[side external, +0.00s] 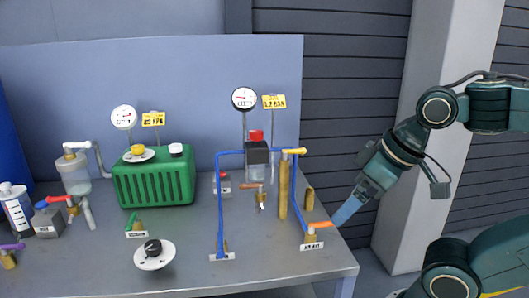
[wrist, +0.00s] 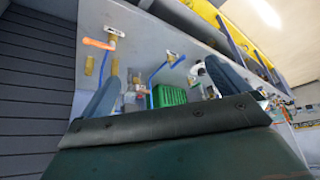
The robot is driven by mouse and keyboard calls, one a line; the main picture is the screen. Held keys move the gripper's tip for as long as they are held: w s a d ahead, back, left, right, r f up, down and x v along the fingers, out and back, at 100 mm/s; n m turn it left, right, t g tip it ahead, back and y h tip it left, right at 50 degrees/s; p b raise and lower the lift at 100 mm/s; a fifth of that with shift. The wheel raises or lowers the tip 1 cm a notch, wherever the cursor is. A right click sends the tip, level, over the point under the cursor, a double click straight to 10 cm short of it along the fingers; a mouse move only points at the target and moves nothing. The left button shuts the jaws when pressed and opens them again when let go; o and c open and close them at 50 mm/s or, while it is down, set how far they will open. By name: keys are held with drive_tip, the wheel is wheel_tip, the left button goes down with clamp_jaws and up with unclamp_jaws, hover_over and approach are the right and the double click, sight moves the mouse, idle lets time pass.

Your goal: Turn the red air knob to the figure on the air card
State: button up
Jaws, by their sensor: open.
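The red air knob (side external: 256,136) sits on top of a dark block (side external: 257,153) at the middle right of the bench in the side external view. The yellow air card (side external: 274,101) stands on a post behind it, next to a round gauge (side external: 244,98); its figure is too small to read surely. My gripper (side external: 345,213) is right of and below the knob, close to the orange lever (side external: 320,224), well apart from the knob. In the wrist view my gripper (wrist: 160,68) shows its two fingers spread with nothing held. I cannot make out the knob there.
Blue pipes (side external: 219,200) rise in front of and beside the block. A brass tube (side external: 283,190) stands between my gripper and the knob's block. A green finned tank (side external: 153,182) with a yellow cap stands at left.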

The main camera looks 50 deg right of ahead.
idle(0.9)
drive_tip(key=shift+w, duration=0.1)
drive_tip(key=c, duration=0.7)
drive_tip(key=shift+w+d, duration=0.15)
drive_tip(key=shift+w, duration=0.05)
drive_tip(key=shift+c, duration=0.6)
drive_tip(key=w+d+f+m+t+h, duration=0.1)
drive_tip(key=w+d+m+h, duration=0.4)
drive_tip(key=w, duration=0.4)
drive_tip(key=w+d+m+h, duration=0.3)
drive_tip(key=w+d+m, duration=0.3)
drive_tip(key=w, duration=0.4)
drive_tip(key=w+f+t+h, duration=0.1)
drive_tip(key=w+t+h, duration=0.3)
drive_tip(key=w, duration=0.7)
drive_tip(key=shift+w+n+t+h, duration=0.15)
drive_tip(key=shift+n+t+h, duration=0.25)
drive_tip(key=shift+h, duration=0.6)
drive_tip(key=shift+d, duration=0.2)
